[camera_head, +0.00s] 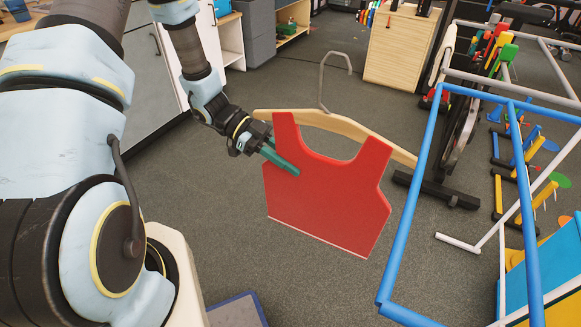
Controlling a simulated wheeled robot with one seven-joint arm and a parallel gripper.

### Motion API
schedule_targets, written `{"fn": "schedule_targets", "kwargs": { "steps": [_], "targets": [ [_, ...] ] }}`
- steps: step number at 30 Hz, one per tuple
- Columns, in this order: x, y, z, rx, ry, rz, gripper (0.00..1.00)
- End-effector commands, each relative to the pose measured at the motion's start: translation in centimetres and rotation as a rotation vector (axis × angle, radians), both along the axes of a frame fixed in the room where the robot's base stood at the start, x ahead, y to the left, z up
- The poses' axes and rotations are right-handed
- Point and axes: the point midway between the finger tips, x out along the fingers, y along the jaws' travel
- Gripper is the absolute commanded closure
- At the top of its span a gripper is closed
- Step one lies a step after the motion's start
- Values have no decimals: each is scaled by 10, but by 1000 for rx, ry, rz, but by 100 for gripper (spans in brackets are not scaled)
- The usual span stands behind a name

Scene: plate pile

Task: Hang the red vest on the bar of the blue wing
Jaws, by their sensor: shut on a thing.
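The red vest (325,205) hangs on a wooden hanger (372,138) with a grey wire hook (326,84) standing up above it. My gripper (281,160) is shut on the vest near its left shoulder, with one teal finger across the red front. The other finger is hidden. The vest is held up in the air, tilted slightly, left of the blue wing (411,215). The blue wing is a frame of blue bars at the right, with a long upper bar (510,95). The vest and hook are apart from the blue bars in the picture.
Grey and white bars (509,83) stand behind the blue wing, with a dark base (437,189) on the floor. Several colourful items fill the far right. A wooden cabinet (402,46) stands at the back. The dark floor (330,275) below the vest is mostly clear.

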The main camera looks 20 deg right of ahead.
Motion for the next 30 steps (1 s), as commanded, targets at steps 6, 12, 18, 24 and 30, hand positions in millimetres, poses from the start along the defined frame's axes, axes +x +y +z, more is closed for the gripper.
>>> {"fn": "schedule_targets", "kwargs": {
  "steps": [6,12,18,24,30],
  "targets": [
    [-7,-1,-1,0,2,-32,100],
    [-18,-9,-1,0,2,-32,100],
    [-30,-18,-1,-2,2,-31,100],
    [-43,-27,-2,-1,3,-31,100],
    [-55,-36,-2,-1,2,-30,100]
  ]
}}
